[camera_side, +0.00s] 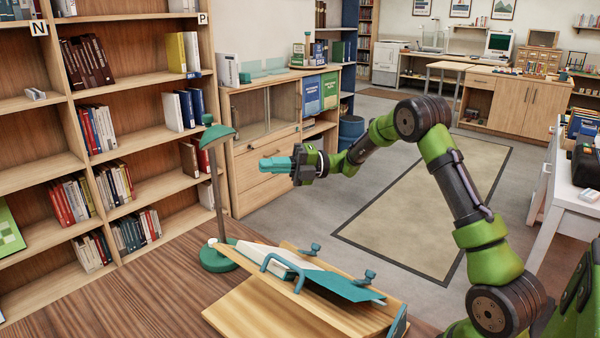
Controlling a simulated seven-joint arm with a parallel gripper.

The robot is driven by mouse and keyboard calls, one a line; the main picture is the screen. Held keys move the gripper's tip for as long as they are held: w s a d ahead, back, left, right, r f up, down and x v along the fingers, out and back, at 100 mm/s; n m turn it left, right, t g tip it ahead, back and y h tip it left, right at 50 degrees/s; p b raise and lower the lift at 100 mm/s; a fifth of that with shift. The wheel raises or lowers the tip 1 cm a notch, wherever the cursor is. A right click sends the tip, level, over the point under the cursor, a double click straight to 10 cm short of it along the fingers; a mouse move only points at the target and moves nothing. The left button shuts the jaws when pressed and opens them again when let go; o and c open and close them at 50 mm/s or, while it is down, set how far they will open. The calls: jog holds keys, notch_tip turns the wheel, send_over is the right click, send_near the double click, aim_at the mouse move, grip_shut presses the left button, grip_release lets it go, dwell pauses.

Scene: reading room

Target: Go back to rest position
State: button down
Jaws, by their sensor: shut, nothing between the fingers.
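My gripper (268,164) is at the end of my green and black arm, in the middle of the side view. Its teal fingers are shut with nothing between them, and they point left. It hangs in the air above and behind the wooden table (110,290), apart from everything on it. On the table a tilted wooden stand (250,310) carries a white, book-like item (262,255) and a teal sheet or cover (340,286).
A green lamp (217,135) on a thin pole stands on the table left of my gripper. Bookshelves (95,150) fill the left side. A low cabinet (255,180) stands behind the gripper. A white table (575,195) is at the right. The floor behind my arm is open.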

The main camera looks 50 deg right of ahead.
jog(key=s+a+f+n+g+h, duration=0.35)
jog(key=s+n, duration=0.25)
jog(key=n, duration=0.3)
jog(key=s+a+f+n+g+h, duration=0.3)
jog(key=s+n+g, duration=0.1)
jog(key=s+n, duration=0.4)
jog(key=s+a+r+n+t+h, duration=0.1)
jog(key=s+r+n+t+h, duration=0.1)
jog(key=s+r+n+h, duration=0.2)
jog(key=s+a+r+n+t+h, duration=0.1)
jog(key=s+r+n+t+h, duration=0.1)
jog(key=s+n, duration=0.9)
jog(key=r+n+h, duration=0.1)
jog(key=n, duration=0.3)
jog(key=shift+a+r+n+h, duration=0.15)
jog(key=shift+r+n+h, duration=0.2)
jog(key=shift+n, duration=0.05)
